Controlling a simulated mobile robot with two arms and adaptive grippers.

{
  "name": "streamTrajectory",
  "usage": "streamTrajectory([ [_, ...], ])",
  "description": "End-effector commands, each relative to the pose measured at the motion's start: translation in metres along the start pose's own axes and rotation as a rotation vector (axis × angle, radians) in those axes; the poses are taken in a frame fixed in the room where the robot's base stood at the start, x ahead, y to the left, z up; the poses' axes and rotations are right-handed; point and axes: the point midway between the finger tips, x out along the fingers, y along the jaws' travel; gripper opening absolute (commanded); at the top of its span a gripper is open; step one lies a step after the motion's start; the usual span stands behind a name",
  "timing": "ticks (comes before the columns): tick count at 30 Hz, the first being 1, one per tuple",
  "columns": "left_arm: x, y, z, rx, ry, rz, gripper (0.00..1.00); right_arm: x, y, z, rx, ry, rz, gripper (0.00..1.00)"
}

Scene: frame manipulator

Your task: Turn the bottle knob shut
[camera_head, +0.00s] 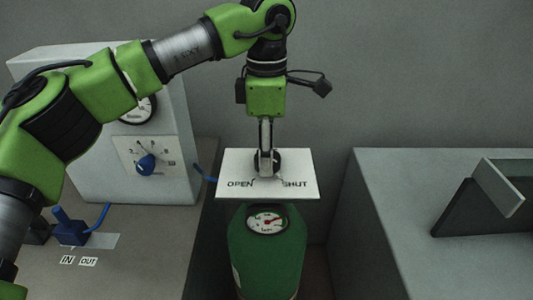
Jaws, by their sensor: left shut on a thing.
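A green gas bottle (266,264) stands upright in the gap between two grey counters, with a round gauge (266,223) near its top. Behind the gauge is a white plate (240,190) lettered OPEN at left and SHUT at right. A dark round bottle knob (278,157) sits at the middle of the plate. My left gripper (266,163) points straight down over the plate and is shut on the knob. The gripper's fingers hide most of the knob, so its turn angle cannot be told. My right gripper is not in view.
A grey panel box (85,165) with a dial and a blue knob (146,164) stands at left. A blue valve (71,229) with IN and OUT labels lies in front of it. The right counter (400,200) holds an angled dark and grey piece (480,195).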

Motion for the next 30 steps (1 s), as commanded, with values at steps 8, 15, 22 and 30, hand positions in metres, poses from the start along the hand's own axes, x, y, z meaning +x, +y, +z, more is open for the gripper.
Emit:
streamTrajectory([
  [8, -0.0017, 0.0008, -0.0002, -0.045, -0.001, 0.004, 0.15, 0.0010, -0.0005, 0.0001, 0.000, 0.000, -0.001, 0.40],
  [15, -0.0019, 0.0010, -0.0002, -0.049, -0.001, 0.004, 0.15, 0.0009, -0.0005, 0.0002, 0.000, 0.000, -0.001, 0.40],
  [22, -0.0018, 0.0009, -0.0002, -0.048, -0.002, 0.004, 0.53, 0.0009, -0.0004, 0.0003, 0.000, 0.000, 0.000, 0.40],
  [30, -0.0008, 0.0003, -0.0001, -0.046, -0.001, 0.002, 0.53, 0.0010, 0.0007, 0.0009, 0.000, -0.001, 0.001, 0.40],
])
